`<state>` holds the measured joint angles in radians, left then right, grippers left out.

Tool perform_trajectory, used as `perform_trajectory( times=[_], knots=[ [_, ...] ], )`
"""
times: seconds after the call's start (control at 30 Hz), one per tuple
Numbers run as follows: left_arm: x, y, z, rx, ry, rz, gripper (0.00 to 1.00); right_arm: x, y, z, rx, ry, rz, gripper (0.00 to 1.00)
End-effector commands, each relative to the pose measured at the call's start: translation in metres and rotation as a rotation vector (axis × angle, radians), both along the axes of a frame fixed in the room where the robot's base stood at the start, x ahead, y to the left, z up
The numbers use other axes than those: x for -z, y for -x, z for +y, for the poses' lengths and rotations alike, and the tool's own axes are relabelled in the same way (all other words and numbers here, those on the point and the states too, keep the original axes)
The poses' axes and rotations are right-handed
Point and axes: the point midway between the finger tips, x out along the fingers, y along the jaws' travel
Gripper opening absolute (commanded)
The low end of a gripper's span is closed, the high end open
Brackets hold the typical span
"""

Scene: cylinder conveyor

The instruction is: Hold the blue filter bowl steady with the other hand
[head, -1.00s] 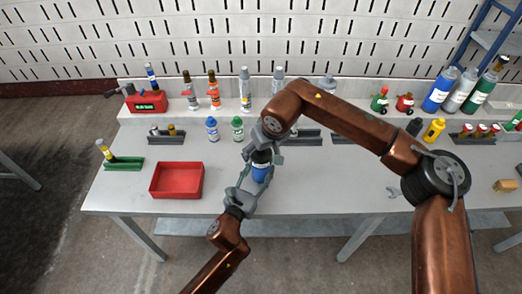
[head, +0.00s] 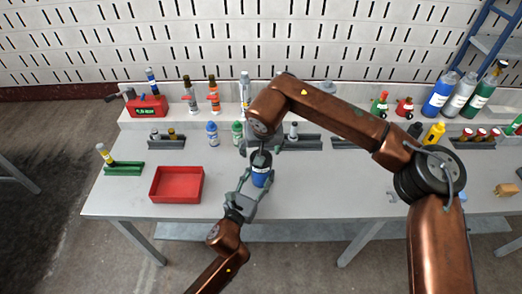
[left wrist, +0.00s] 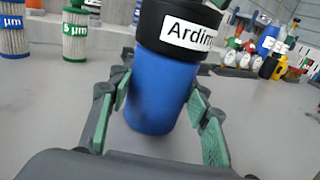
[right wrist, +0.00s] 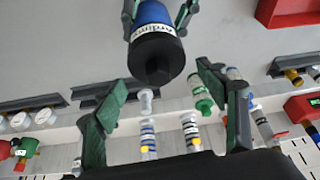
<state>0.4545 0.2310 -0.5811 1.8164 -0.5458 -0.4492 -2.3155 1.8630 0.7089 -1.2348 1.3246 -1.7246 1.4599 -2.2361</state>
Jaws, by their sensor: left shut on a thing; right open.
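The blue filter bowl (head: 260,178) stands upright near the front middle of the table, under a black head (right wrist: 157,58) with a white label. The bowl also shows in the left wrist view (left wrist: 157,95) and at the top of the right wrist view (right wrist: 151,13). My left gripper (head: 258,183) is shut on the bowl, with a green-padded finger on each side (left wrist: 155,105). My right gripper (head: 262,146) is close to the black head at its far side. Its fingers are spread and empty in the right wrist view (right wrist: 165,80), with the head beyond their tips.
An empty red tray (head: 177,197) lies to the left on the table. Blue (head: 212,134) and green (head: 237,133) capped cartridges stand behind the bowl. Dark racks and several bottles line the back. The table right of the bowl is mostly clear.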

Motion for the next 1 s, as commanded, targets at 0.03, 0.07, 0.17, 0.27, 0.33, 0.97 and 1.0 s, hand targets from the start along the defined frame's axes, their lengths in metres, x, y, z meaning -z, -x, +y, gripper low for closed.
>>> perform_trajectory(
  times=[0.03, 0.07, 0.17, 0.27, 0.33, 0.97, 1.0],
  knots=[
    [0.000, 0.000, 0.000, -0.001, 0.000, 0.000, 0.16, 0.000, 0.000, 0.001, 0.048, 0.002, -0.001, 0.66],
    [0.000, 0.000, 0.000, -0.001, 0.000, 0.000, 0.16, 0.000, 0.000, 0.001, 0.079, 0.002, -0.001, 0.66],
    [0.000, 0.000, 0.000, -0.001, 0.000, 0.000, 0.16, 0.000, 0.000, 0.001, 0.146, 0.000, 0.000, 0.66],
    [0.000, 0.000, 0.000, -0.001, 0.000, 0.000, 0.16, 0.000, 0.000, 0.000, 0.166, -0.001, 0.000, 0.66],
    [0.000, 0.000, 0.000, -0.001, 0.000, 0.000, 0.16, 0.000, 0.000, 0.000, 0.166, -0.001, 0.000, 0.66],
    [0.000, 0.000, 0.000, 0.000, 0.001, 0.000, 0.16, 0.022, 0.000, 0.000, 0.162, 0.001, 0.001, 0.66],
    [0.000, 0.000, 0.000, 0.000, 0.001, 0.000, 0.16, 0.024, 0.000, 0.000, 0.163, 0.001, 0.001, 0.66]
  ],
)
